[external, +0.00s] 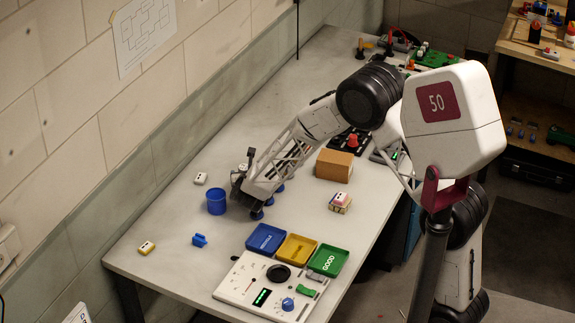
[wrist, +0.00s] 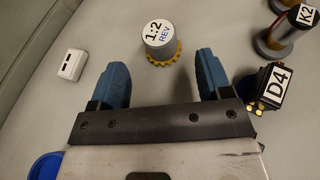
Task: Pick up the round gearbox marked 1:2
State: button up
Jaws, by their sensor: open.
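The round gearbox marked 1:2 REV (wrist: 161,40) shows in the wrist view at the top centre. It has a grey body with a white label on top and a yellow toothed rim at its base. My gripper (wrist: 161,62) is open, with its two blue fingers apart and empty. The gearbox lies just beyond the fingertips, roughly midway between them. In the external view my gripper (external: 262,208) is low over the bench, and I cannot make out the gearbox there.
A block marked D4 (wrist: 270,88) is close beside the right finger. A cylinder marked K2 (wrist: 297,22) stands at the upper right. A white block (wrist: 72,65) is at left. A blue cup (external: 216,201) stands left of my gripper. A cardboard box (external: 334,164) is to its right.

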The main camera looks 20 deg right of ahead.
aim_at(244, 170)
jog(key=shift+w, duration=0.1)
jog(key=shift+x, duration=2.5)
jog(key=c, duration=1.1)
jog(key=shift+o, duration=0.2)
jog(key=shift+r, duration=5)
